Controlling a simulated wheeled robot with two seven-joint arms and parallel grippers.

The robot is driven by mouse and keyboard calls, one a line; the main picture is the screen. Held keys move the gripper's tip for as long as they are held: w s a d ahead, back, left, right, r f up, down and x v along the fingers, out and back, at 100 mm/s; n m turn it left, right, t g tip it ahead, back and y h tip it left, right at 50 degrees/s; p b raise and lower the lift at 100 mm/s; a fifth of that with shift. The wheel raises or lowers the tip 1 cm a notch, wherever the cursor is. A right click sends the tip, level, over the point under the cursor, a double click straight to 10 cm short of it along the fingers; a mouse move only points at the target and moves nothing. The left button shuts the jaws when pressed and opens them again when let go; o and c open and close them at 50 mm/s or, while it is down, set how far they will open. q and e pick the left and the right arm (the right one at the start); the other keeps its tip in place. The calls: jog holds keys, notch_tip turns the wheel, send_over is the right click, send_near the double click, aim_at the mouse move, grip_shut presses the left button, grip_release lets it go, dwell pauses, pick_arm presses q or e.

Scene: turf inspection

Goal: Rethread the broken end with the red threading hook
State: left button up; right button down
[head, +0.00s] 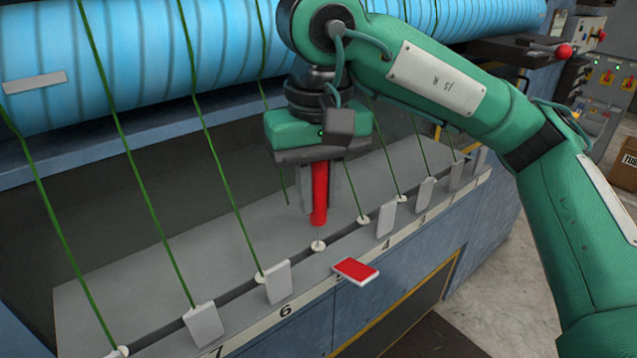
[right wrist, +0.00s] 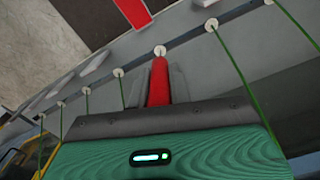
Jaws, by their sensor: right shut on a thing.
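My right gripper (head: 319,200) is shut on the red threading hook (head: 320,190) and holds it upright, pointing down. The hook's thin tip is at or just above a white round eyelet (head: 318,246); I cannot tell if it is inside. In the right wrist view the red hook (right wrist: 158,85) lies between the fingers, its end close to the eyelet (right wrist: 160,51). A green yarn end (head: 285,190) hangs loose left of the gripper and stops short of the eyelets. My left gripper is not in view.
A red-faced tab (head: 356,269) sticks out by the hook's eyelet; the other tabs (head: 277,282) are grey and raised. Taut green yarns (head: 225,180) run from the blue roll (head: 150,50) to eyelets on both sides. A numbered rail (head: 285,311) runs along the front.

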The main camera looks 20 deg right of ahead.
jog(key=shift+r, duration=0.1)
jog(key=shift+r+p, duration=2.9)
jog(key=shift+r, duration=0.8)
